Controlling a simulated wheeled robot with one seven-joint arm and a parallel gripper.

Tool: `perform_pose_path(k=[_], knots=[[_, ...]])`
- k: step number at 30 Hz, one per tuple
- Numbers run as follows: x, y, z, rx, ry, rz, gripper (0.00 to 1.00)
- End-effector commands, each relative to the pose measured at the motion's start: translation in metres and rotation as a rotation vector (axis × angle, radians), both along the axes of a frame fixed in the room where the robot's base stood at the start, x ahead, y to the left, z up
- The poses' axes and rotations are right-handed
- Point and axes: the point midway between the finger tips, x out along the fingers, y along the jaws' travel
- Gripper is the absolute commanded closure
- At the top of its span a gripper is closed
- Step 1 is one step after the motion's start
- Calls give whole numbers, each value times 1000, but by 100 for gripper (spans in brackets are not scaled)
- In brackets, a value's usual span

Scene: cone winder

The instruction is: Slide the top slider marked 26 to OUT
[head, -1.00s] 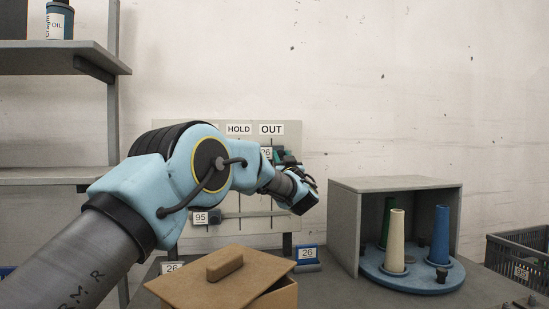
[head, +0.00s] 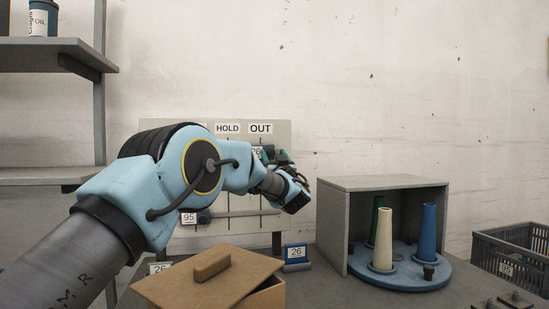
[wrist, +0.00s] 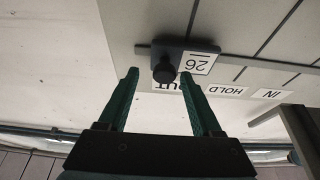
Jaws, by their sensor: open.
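The top slider, a dark block with a round knob (wrist: 165,70), carries a 26 label (wrist: 197,63) in the upside-down wrist view. It sits at the OUT column of the grey board (wrist: 225,30); the OUT label (wrist: 168,86) is partly hidden behind the knob and a finger. In the head view, the slider's 26 label (head: 256,152) shows just below the OUT label (head: 260,128), with the rest mostly behind my gripper (head: 276,156). My gripper (wrist: 160,75) is open, its teal fingertips on either side of the knob, with visible gaps. I cannot tell the depth between them.
A slider marked 95 (head: 189,218) is lower left on the board. Below stand a lidded brown box (head: 207,282) and a blue 26 holder (head: 297,255). A grey open housing (head: 333,222) with cones is at right, with a crate (head: 512,258) beyond.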

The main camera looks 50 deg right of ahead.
Motion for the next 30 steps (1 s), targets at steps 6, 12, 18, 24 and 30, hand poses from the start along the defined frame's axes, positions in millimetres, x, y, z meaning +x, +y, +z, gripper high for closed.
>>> perform_pose_path(k=[6,12,18,24,30], knots=[[-13,9,-9,0,1,-1,34],[-40,32,-24,1,0,-2,34],[-65,52,-37,1,0,-2,34],[-77,62,-42,1,1,-1,34],[-78,63,-41,0,0,-1,34]])
